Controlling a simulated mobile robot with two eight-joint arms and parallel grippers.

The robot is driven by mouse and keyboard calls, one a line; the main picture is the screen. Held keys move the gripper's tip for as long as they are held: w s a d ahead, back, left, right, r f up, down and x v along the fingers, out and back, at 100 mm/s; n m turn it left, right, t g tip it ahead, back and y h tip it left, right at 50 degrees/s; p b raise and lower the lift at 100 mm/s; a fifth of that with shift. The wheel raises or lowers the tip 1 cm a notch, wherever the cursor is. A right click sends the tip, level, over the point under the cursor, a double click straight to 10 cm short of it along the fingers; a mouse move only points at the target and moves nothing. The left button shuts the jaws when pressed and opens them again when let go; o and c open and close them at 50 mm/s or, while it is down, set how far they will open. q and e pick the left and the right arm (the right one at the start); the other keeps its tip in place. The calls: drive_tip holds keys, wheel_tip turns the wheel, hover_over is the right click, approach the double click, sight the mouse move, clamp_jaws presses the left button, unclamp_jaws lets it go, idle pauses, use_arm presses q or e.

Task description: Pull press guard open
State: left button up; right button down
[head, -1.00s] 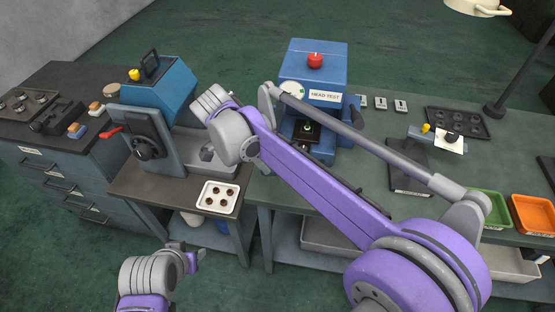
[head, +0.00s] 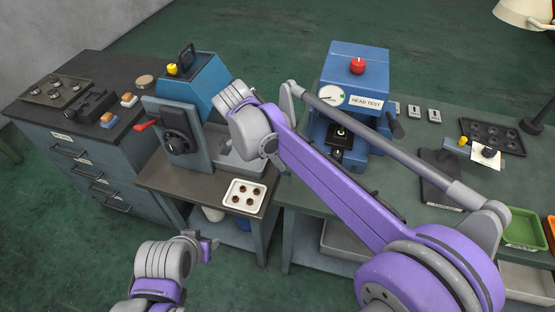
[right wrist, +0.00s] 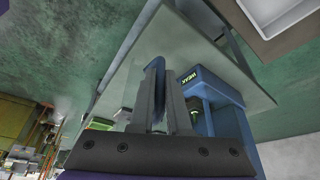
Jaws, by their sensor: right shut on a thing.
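In the head view that grip is hidden behind my arm. My left gripper (head: 206,247) is low in front of the bench, apart from everything; its jaws are too small to read.
A white tray (head: 243,196) with several small parts lies at the bench's front edge. A blue head tester (head: 355,75) stands on the grey-green table. A green bin (head: 523,228) is at the far right. Drawers (head: 75,160) stand at the left. Floor in front is clear.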

drive_tip(key=c, duration=0.9)
unclamp_jaws()
drive_tip(key=shift+w+d, duration=0.1)
drive_tip(key=shift+r, duration=0.1)
drive_tip(key=v, duration=1)
drive_tip(key=shift+a+r+p, duration=0.2)
drive_tip(key=shift+r+p, duration=0.05)
drive_tip(key=shift+p, duration=0.05)
